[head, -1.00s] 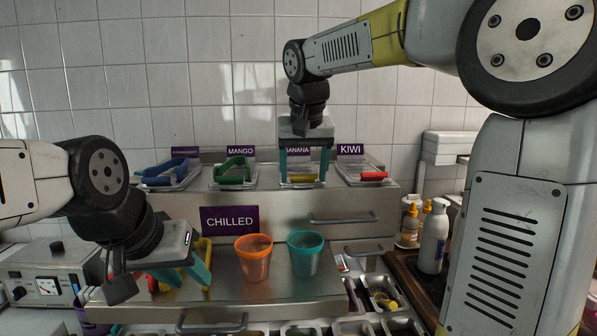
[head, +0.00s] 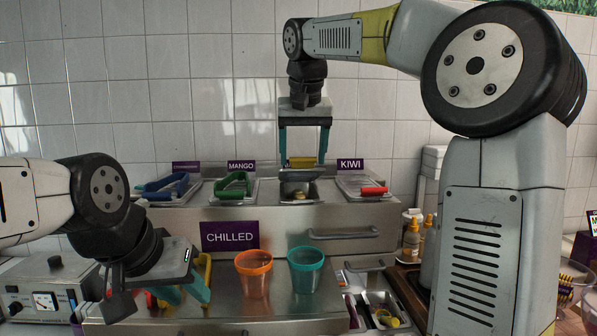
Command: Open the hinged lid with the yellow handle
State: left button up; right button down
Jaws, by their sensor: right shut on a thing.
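The yellow handle (head: 302,162) is between the teal fingers of my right gripper (head: 304,156), which is shut on it. The handle is raised above the banana container (head: 299,175), the third from the left on the upper shelf. The lid's front is up and the container's mouth is open below, with pale yellow pieces showing inside. The lid panel is mostly hidden behind the handle and gripper. My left gripper (head: 187,288) is low on the left, its teal fingers apart, near red and yellow items on the lower counter.
Lidded containers with blue (head: 165,187), green (head: 233,185) and red (head: 374,191) handles stand on the same shelf. An orange cup (head: 254,273) and a teal cup (head: 305,270) stand below, beside the CHILLED sign (head: 230,235). Bottles (head: 411,240) stand at right.

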jog(key=shift+w+r, duration=1.65)
jog(key=shift+r, duration=0.15)
jog(key=shift+c, duration=1.8)
grip_release()
jog(key=shift+w+f, duration=0.1)
jog(key=v, duration=0.8)
